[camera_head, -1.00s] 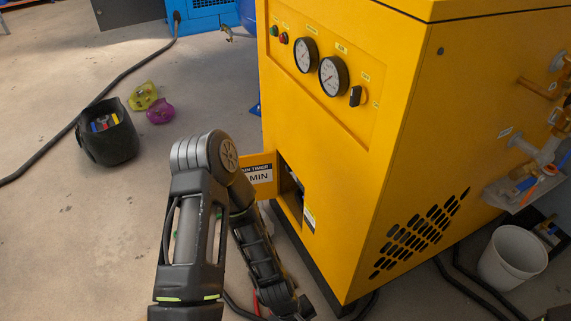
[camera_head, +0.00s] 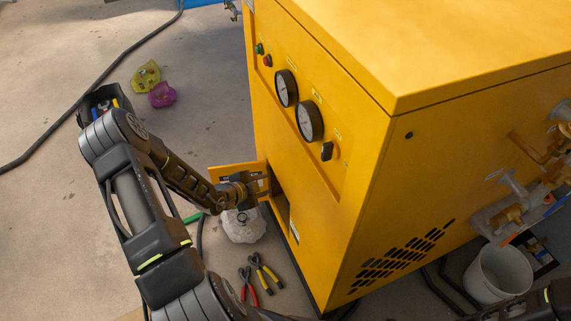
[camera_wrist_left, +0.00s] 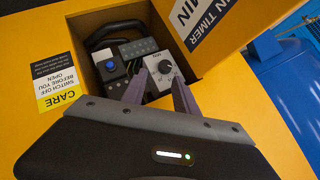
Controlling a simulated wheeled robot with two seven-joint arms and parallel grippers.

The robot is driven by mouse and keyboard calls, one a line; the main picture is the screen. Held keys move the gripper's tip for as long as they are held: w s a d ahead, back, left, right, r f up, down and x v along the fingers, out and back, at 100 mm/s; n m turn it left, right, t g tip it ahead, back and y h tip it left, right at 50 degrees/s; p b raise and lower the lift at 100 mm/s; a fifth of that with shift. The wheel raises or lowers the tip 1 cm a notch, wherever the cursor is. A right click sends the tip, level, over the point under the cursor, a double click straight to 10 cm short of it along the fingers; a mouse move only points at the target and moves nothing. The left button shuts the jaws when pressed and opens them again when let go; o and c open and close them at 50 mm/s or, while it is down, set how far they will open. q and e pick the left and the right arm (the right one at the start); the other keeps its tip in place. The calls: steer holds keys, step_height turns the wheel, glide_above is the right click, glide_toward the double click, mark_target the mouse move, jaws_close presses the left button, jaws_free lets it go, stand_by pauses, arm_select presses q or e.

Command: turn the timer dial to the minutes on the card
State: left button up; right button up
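In the head view my left gripper (camera_head: 258,188) is at the recess beside the door (camera_head: 224,172). My right gripper is not in view.
Beside the dial are a blue button (camera_wrist_left: 110,66) and a dark terminal block (camera_wrist_left: 138,48). A yellow "CARE" label (camera_wrist_left: 60,98) is left of the recess. Pliers (camera_head: 264,272) and a whitish lump (camera_head: 243,226) lie on the floor. A white bucket (camera_head: 498,274) stands at right.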

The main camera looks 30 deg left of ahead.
arm_select(q)
steer(key=shift+w+a+r+n, duration=0.25)
steer(key=shift+a+n, duration=0.1)
steer(key=shift+n, duration=0.05)
steer(key=b+x, duration=0.2)
steer(key=x, duration=0.5)
steer(key=shift+w+f, duration=0.25)
steer(key=shift+w, duration=0.1)
steer(key=shift+c, duration=0.3)
jaws_close()
